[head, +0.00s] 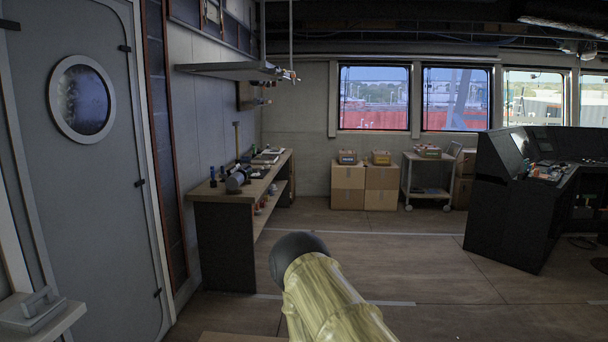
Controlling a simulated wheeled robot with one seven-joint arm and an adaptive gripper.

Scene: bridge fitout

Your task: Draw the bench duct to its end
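The bench (215,192) stands along the left wall, with a wooden top, a dark end panel and an open shelf on its right side. A dark grey rounded object (236,181) lies near its front end; I cannot tell whether it is the duct. A small blue upright item (213,177) stands beside it. Several small items lie further back on the top, too small to name. My gripper is not in view.
A grey door (95,220) with a round window is at the left. A wall shelf (225,69) hangs above the bench. Cardboard boxes (347,186) and a white trolley (427,180) stand at the back. A dark console (515,200) is at right. The middle floor (430,265) is clear.

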